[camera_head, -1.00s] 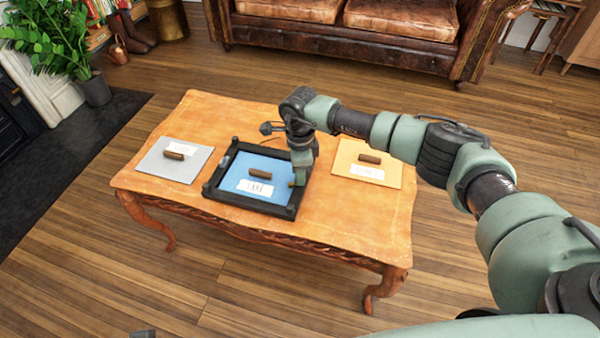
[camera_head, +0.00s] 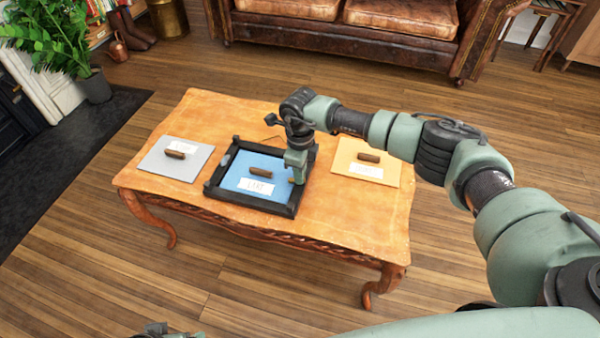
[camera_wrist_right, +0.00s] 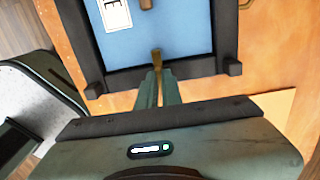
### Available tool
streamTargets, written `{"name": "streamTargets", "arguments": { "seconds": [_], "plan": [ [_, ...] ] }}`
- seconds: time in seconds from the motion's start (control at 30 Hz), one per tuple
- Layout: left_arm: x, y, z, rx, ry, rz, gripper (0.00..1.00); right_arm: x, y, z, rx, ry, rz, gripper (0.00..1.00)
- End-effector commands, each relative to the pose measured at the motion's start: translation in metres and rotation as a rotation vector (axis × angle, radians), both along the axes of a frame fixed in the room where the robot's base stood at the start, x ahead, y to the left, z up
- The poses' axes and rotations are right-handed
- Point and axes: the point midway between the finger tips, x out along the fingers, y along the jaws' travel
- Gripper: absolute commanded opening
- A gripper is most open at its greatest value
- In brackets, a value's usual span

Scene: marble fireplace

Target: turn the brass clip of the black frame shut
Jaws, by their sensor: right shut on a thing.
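The black frame (camera_head: 229,198) lies flat on the wooden table, with a blue panel (camera_head: 262,167) inside it. The panel has a brown handle and a white label. The small brass clip (camera_wrist_right: 157,57) sits at the frame's edge and points over the blue panel in the right wrist view. My right gripper (camera_wrist_right: 158,72) is shut on the brass clip, its fingers reaching over the frame's edge. In the head view my right gripper (camera_head: 297,178) comes down at the frame's right side and hides part of it. A small dark part at the bottom edge may be my left gripper; its fingers are not shown.
A grey panel (camera_head: 195,167) lies left of the frame and an orange panel (camera_head: 383,177) right of it, each with a brown handle. The table (camera_head: 330,225) is clear in front. A leather sofa (camera_head: 290,30) stands behind, a plant (camera_head: 50,40) far left.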

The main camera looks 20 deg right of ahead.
Motion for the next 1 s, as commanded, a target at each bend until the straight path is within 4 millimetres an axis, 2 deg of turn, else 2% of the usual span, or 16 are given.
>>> {"name": "streamTargets", "arguments": {
  "seconds": [0.2, 0.3, 0.67, 0.73, 0.8, 1.0],
  "plan": [
    [0.000, 0.000, 0.000, 0.000, 0.000, 0.000, 0.85, 0.000, 0.000, 0.000, 0.001, -0.001, 0.000, 0.00],
    [0.000, 0.000, 0.000, 0.000, 0.000, 0.000, 0.85, 0.000, 0.000, 0.000, 0.001, -0.001, 0.000, 0.28],
    [0.001, 0.000, 0.001, 0.000, -0.002, 0.000, 0.85, 0.000, 0.000, 0.004, 0.001, -0.001, 0.001, 0.28],
    [0.001, 0.000, 0.002, -0.002, -0.005, 0.000, 0.85, 0.001, 0.000, 0.011, 0.001, -0.002, 0.001, 0.28],
    [0.002, -0.001, -0.012, -0.001, 0.010, -0.002, 0.85, 0.001, 0.000, 0.022, 0.001, -0.003, 0.001, 0.28],
    [0.004, -0.002, -0.034, 0.000, 0.021, -0.004, 0.85, 0.001, 0.000, 0.057, 0.000, -0.003, 0.002, 0.28]
  ]
}}
